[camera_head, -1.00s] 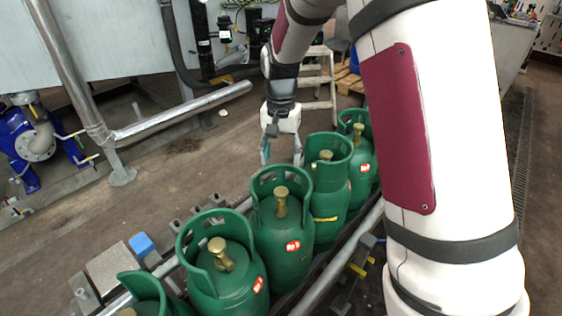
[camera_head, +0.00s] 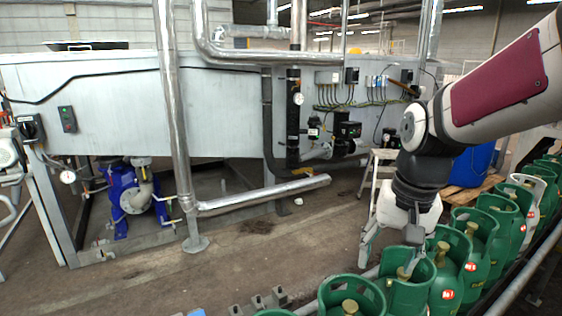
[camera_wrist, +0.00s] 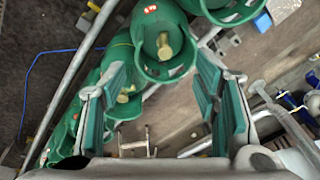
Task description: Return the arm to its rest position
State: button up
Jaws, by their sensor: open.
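My arm (camera_head: 500,88) reaches in from the right edge of the head view, bent at a dark joint. My gripper (camera_head: 388,258) hangs from it, pointing down with its fingers spread. Green cylinders with brass valves (camera_wrist: 162,45) show beyond and beside the left finger.
The cylinders stand in a line along a conveyor rail (camera_head: 525,270) running to the right. A grey tank (camera_head: 130,95) with silver pipes (camera_head: 262,193) and a blue pump (camera_head: 125,195) stands behind. A step stool (camera_head: 376,165) and blue drum (camera_head: 472,162) are beyond the arm. Floor (camera_head: 150,280) at left is clear.

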jog(key=s+r+n+t+p, duration=0.1)
jog(key=s+r+n, duration=0.1)
jog(key=s, duration=0.7)
jog(key=s+r+n+t+p, duration=0.1)
jog(key=s+r, duration=0.3)
jog(key=s, duration=0.6)
jog(key=shift+s+d+n+p, duration=0.2)
jog(key=shift+s+n+p, duration=0.1)
jog(key=shift+n+p, duration=0.15)
